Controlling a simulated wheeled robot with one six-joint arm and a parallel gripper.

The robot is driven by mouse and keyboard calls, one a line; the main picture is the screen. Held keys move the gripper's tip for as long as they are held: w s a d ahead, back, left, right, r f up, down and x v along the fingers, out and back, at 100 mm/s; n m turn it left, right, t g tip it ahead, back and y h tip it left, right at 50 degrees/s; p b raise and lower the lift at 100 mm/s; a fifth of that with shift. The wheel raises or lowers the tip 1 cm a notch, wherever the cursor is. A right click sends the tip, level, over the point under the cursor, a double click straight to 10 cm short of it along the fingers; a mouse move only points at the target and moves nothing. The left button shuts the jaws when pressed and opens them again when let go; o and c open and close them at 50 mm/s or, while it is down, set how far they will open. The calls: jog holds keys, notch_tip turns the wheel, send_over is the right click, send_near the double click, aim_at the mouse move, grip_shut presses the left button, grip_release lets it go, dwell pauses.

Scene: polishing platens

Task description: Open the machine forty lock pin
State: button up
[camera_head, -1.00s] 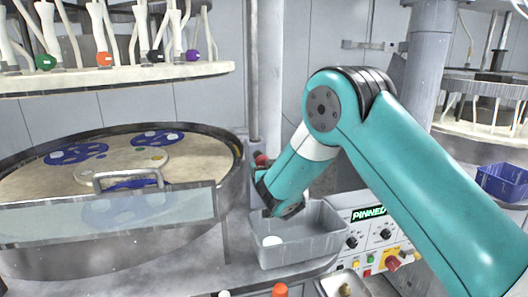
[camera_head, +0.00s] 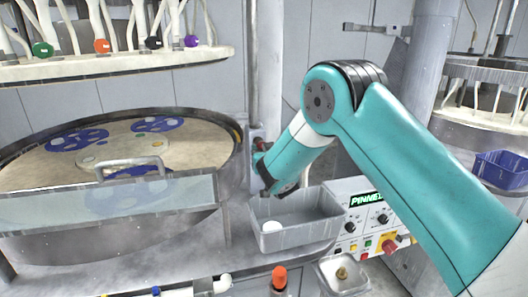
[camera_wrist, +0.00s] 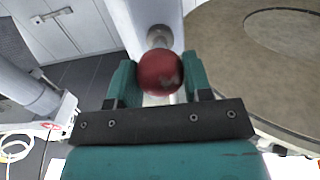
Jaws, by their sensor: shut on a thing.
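The lock pin's red ball knob (camera_wrist: 160,74) sits between the two teal fingers of my gripper (camera_wrist: 160,82) in the wrist view. The fingers are shut on it from both sides. Behind the knob is a round metal collar (camera_wrist: 160,37) on a light grey post. In the head view my gripper (camera_head: 258,150) reaches the foot of the vertical post (camera_head: 264,70), beside the right rim of the round platen (camera_head: 205,152). The knob is mostly hidden there by my arm. The control panel (camera_head: 360,215) shows a green display reading "PINNE", the rest covered by my arm.
A grey bin (camera_head: 290,235) with a white round piece stands just below my gripper. A clear guard with a handle (camera_head: 110,205) fronts the platen. A blue bin (camera_head: 503,170) is at the far right. A small metal tray (camera_head: 343,275) lies in front.

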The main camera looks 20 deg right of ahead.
jog(key=shift+s+f+b, duration=0.25)
jog(key=shift+s+b, duration=0.1)
jog(key=shift+b, duration=0.25)
jog(key=shift+s+r+b, duration=0.15)
jog(key=shift+s+b, duration=2.1)
jog(key=shift+b, duration=0.6)
jog(key=o, duration=1.3)
jog(key=shift+s, duration=0.1)
jog(key=shift+r, duration=0.1)
jog(key=s+b, duration=1)
jog(key=s, duration=0.7)
jog(key=shift+s, duration=0.25)
